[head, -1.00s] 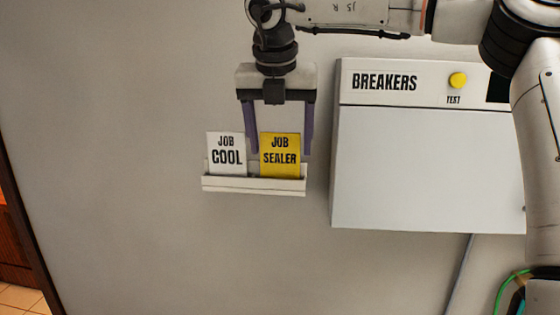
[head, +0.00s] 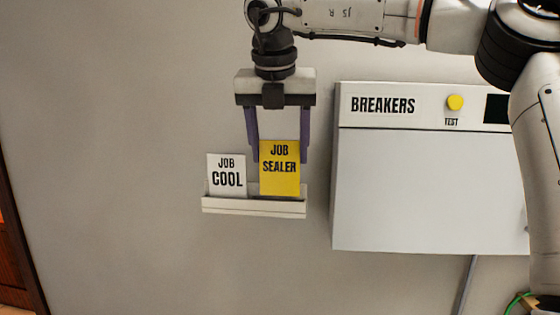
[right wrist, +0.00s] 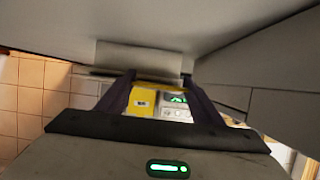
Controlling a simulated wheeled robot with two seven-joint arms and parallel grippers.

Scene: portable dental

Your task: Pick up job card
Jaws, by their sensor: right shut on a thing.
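A yellow card reading "JOB SEALER" (head: 280,178) stands upright at the right part of a white wall holder (head: 254,208). In the right wrist view the yellow card (right wrist: 143,98) shows between the fingers (right wrist: 163,95). My left gripper is in neither view.
A white breaker box (head: 425,190) with a yellow test button (head: 455,102) is on the wall to the right of the holder. The wall left of the holder is bare. A doorway edge is at the far left.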

